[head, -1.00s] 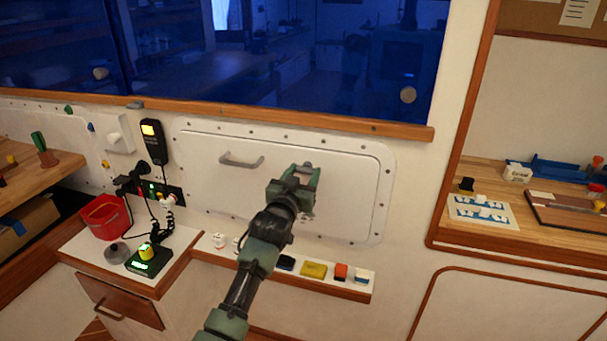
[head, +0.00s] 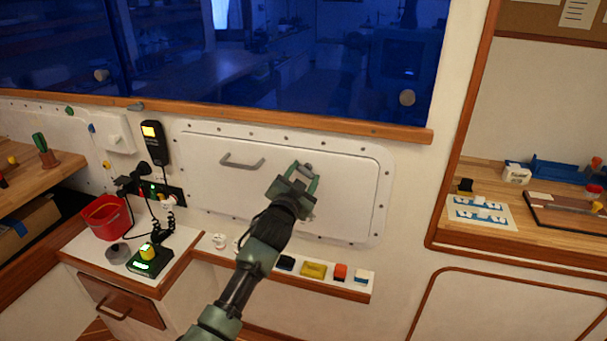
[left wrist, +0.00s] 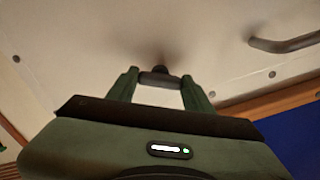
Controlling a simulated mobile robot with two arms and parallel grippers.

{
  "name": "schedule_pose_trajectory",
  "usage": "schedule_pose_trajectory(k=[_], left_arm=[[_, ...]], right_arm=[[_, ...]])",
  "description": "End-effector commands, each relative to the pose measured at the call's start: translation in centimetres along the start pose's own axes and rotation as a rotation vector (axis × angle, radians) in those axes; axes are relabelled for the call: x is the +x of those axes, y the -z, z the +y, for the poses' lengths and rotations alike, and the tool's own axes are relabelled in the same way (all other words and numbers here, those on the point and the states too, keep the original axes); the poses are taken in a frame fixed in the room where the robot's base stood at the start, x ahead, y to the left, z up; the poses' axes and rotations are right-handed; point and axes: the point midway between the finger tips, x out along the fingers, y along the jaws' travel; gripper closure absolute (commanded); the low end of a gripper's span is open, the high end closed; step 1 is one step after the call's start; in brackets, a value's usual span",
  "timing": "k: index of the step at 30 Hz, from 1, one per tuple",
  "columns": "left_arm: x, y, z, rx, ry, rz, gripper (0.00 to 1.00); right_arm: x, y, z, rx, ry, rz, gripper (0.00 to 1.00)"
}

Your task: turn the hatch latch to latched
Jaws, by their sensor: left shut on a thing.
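The white hatch panel (head: 345,195) is set in the wall below the window, with a grey handle (head: 241,161) at its upper left. The small dark latch (head: 307,168) sits on the right half of the panel, partly hidden by my left gripper (head: 305,173). That gripper is shut on the latch, one green finger on each side. In the left wrist view, the latch (left wrist: 160,79) is a short dark bar between the fingertips, on a round mount against the panel. The handle also shows there at the right (left wrist: 285,43). My right gripper is not in view.
A narrow ledge (head: 345,287) below the hatch holds several small coloured items. At the left stand a red bucket (head: 104,216) and a black device with a yellow knob (head: 149,258). A wooden window sill (head: 290,119) runs above the hatch.

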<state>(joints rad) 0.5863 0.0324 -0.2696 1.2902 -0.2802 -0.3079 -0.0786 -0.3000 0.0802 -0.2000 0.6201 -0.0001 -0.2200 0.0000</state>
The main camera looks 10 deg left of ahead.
Motion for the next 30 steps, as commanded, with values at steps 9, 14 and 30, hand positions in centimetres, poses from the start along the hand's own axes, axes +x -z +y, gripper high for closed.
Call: schedule_pose_trajectory(k=[9,14,30], left_arm=[[0.0,-0.1,0.0,0.305,0.001,-0.002,0.9],[0.0,-0.1,0.0,0.457,0.002,-0.002,0.9],[0.0,-0.1,0.0,0.891,0.004,-0.001,0.9]], right_arm=[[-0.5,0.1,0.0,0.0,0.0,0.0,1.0],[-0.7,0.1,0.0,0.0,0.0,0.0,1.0],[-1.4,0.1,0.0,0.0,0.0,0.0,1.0]])
